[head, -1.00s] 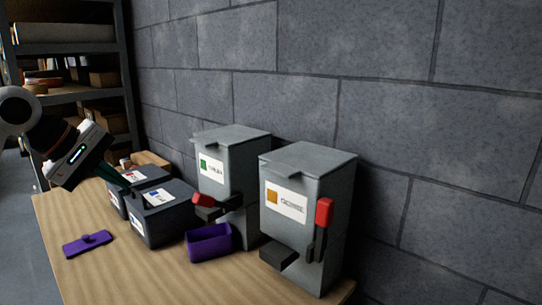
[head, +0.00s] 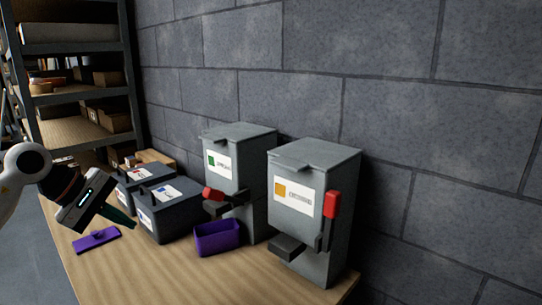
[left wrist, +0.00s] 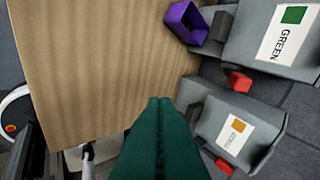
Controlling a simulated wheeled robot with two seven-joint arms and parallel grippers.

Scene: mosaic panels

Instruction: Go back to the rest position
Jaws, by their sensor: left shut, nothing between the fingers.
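My left gripper (head: 125,217) is above the left part of the wooden table (head: 150,270), in front of the dark boxes. Its green fingers are together with nothing between them. In the left wrist view the shut fingers (left wrist: 160,105) point over the table toward the dispensers. My right gripper is not clearly in view.
A grey dispenser with a green label (head: 240,165) and one with an orange label (head: 312,210) stand by the wall. A purple bin (head: 217,238) sits before them. Two dark boxes (head: 168,210) and a purple lid (head: 97,239) are left. The front table is clear.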

